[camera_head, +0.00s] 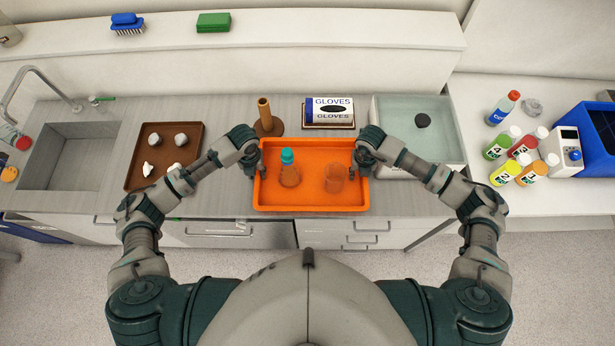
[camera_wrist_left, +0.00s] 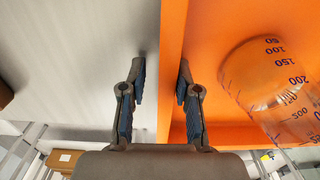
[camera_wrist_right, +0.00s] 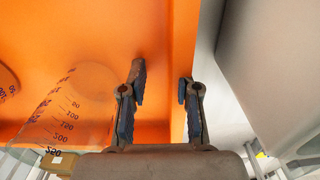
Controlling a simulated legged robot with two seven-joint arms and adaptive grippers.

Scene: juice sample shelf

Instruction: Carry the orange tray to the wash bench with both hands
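The orange tray (camera_head: 310,203) rests on the grey counter in front of me in the head view. A container with a teal cap (camera_head: 289,170) and a clear beaker (camera_head: 335,180) stand in it. My left gripper (camera_head: 257,172) is at the tray's left wall, and my right gripper (camera_head: 352,170) is at its right wall. In the left wrist view my fingers (camera_wrist_left: 160,95) are apart, one on each side of the left wall. In the right wrist view my fingers (camera_wrist_right: 160,95) are apart around the right wall. Graduated clear vessels show near both grippers.
A sink (camera_head: 70,155) with a tap is at the left. A brown tray (camera_head: 140,170) with small items lies left of the orange tray. A gloves box (camera_head: 329,112), a brown stand (camera_head: 265,120) and a water-filled basin (camera_head: 440,150) are close by. Bottles (camera_head: 505,140) stand at the right.

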